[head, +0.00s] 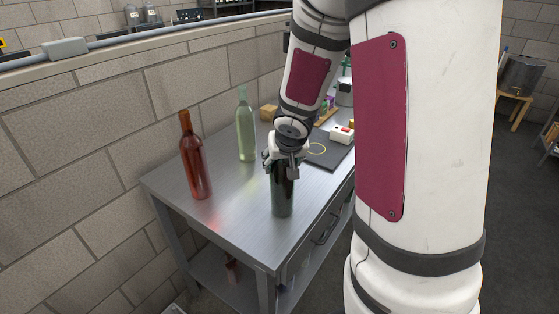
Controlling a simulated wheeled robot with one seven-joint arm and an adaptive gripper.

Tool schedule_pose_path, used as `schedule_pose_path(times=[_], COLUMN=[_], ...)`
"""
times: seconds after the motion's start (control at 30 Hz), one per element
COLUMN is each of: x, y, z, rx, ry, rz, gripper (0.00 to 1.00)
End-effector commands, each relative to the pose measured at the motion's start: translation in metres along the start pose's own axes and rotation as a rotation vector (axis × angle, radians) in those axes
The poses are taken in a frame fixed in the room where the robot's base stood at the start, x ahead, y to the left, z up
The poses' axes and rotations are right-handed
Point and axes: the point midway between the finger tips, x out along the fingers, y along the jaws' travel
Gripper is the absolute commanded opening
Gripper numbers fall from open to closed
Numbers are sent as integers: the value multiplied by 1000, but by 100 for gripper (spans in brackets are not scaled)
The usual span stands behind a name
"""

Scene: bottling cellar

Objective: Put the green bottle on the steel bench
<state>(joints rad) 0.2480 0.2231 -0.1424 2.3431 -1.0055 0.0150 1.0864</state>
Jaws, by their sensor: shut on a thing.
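My gripper (282,162) is shut on the upper part of a dark green bottle (282,197). The bottle is upright over the near part of the steel bench (238,223), close to its right edge. Its base looks at or just above the bench top; I cannot tell if it touches. The gripper hides its neck. A pale green, clear bottle (246,130) stands upright on the bench behind it to the left.
A red-brown bottle (194,160) stands at the bench's left side. A dark mat (334,152), a red-and-white item (341,134) and a small wooden block (269,112) are farther back. A block wall runs along the left. The near left bench top is clear.

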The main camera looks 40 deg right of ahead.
Motion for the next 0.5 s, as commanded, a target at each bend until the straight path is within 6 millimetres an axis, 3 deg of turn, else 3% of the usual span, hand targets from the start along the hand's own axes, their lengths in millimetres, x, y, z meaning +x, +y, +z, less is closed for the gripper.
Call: schedule_pose_path(times=[0.43,0.47,0.5], x=[1,2,1], y=[0,0,0], z=[-1,1,1], rx=[2,1,1], ry=[6,1,1], rz=[-2,-1,-1], gripper=[0,64,73])
